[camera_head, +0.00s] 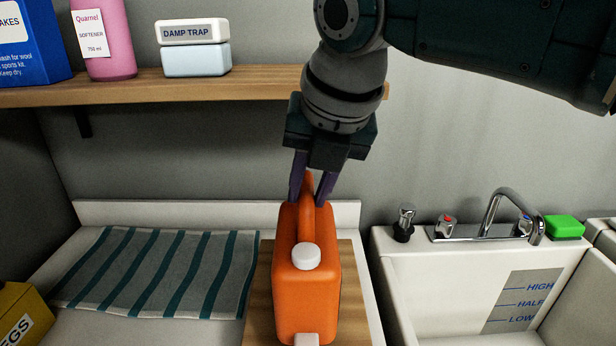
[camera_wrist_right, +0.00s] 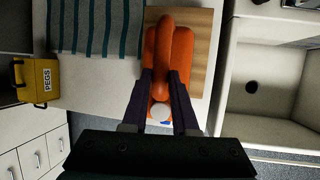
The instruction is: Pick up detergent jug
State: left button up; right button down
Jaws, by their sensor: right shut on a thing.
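The detergent jug (camera_head: 296,301) is orange with a white cap and stands upright on a wooden board (camera_head: 352,299) on the counter. My right gripper (camera_head: 314,195) comes down from above and is shut on the jug's top handle, one finger on each side. In the right wrist view the jug (camera_wrist_right: 150,50) lies between the fingers of my right gripper (camera_wrist_right: 161,78), with its cap toward the palm. The jug appears to rest on the board; a small gap under it cannot be told. My left gripper is not in view.
A sink (camera_head: 400,272) with a chrome tap (camera_head: 490,215) and green sponge (camera_head: 564,227) is to the right. A striped towel (camera_head: 150,272) and a yellow peg box (camera_head: 20,315) are left. A wooden shelf (camera_head: 130,91) holds a damp trap (camera_head: 195,60), softener (camera_head: 103,40) and a blue box (camera_head: 35,40).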

pick_arm(q)
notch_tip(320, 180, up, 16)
jog(key=p, duration=1.4)
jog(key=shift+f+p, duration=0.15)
jog(key=shift+p, duration=0.2)
pick_arm(e)
notch_tip(320, 180, up, 17)
jog(key=shift+r, duration=0.2)
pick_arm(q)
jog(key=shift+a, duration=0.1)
pick_arm(e)
jog(key=shift+f, duration=0.1)
